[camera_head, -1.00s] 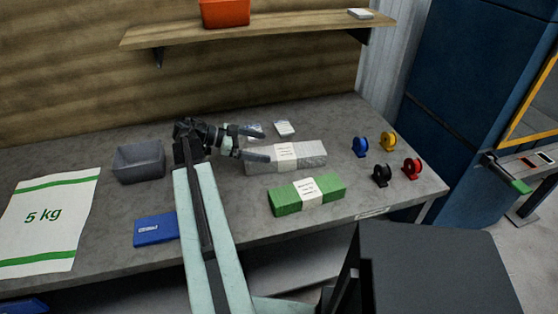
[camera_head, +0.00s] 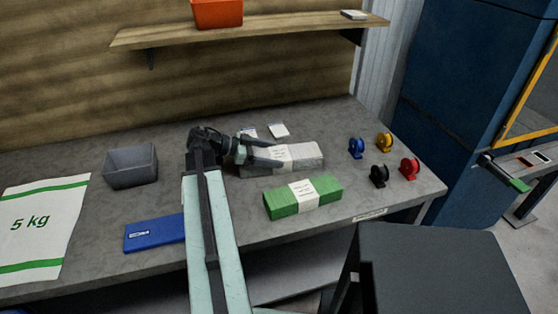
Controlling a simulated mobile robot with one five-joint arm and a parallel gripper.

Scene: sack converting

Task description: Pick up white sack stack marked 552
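The white sack stack (camera_head: 308,156) is a long, pale grey-white bundle with a white label band. It lies on the grey workbench, behind a green stack. The label print is too small to read, so I cannot confirm the number 552. My gripper (camera_head: 266,151) is at the left end of the white stack, its two fingers apart and pointing right. The fingers overlap the stack's left part in the picture, and I cannot tell whether they touch it. The stack's left end is partly hidden by the fingers.
The green stack (camera_head: 327,191) lies in front of the white one. Several tape rolls, including a blue one (camera_head: 356,148), stand to the right. A grey bin (camera_head: 131,168), a blue packet (camera_head: 154,234) and a 5 kg sack (camera_head: 42,225) are left. A wooden shelf (camera_head: 280,27) is above.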

